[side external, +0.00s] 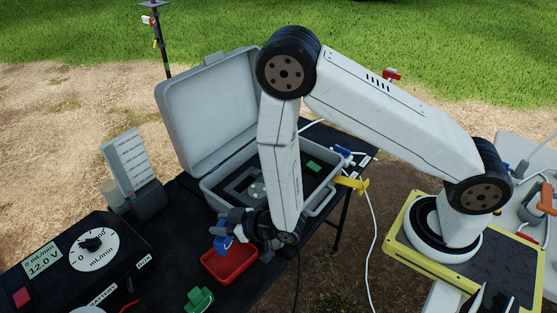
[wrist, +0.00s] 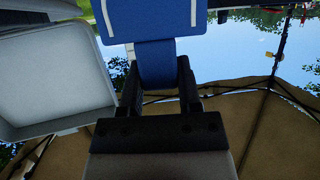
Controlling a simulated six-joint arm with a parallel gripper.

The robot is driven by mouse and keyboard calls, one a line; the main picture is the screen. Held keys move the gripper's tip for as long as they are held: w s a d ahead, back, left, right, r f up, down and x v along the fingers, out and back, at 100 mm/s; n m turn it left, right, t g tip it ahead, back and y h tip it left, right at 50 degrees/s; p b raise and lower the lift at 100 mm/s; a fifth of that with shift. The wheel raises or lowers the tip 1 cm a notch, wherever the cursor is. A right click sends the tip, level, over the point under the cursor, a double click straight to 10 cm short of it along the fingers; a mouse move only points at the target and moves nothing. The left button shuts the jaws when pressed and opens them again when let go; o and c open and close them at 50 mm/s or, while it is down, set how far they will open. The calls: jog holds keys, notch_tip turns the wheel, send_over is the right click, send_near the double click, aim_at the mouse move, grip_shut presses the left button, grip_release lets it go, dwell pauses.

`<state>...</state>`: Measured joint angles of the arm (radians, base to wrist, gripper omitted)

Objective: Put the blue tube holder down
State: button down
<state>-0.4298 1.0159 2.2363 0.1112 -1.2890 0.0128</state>
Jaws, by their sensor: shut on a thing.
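In the side view the blue holder (side external: 222,242) shows small, at the end of my gripper (side external: 232,228), above the black table and by the red tray. My gripper is shut on it. My wrist hides part of the holder in the side view, and I cannot tell its gap to the table.
A red tray (side external: 230,265) lies just below my gripper, with a green holder (side external: 199,300) in front. An open grey case (side external: 210,110) stands behind. A control box with a dial (side external: 94,247) and a white card on a stand (side external: 127,160) are at left.

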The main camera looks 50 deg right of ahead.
aim_at(227, 243)
jog(key=shift+f, duration=2.1)
jog(key=shift+f, duration=1.8)
jog(key=shift+c, duration=1.4)
grip_release()
jog(key=shift+f, duration=0.1)
jog(key=v, duration=1.2)
jog(key=shift+r, duration=0.25)
jog(key=shift+w, duration=0.1)
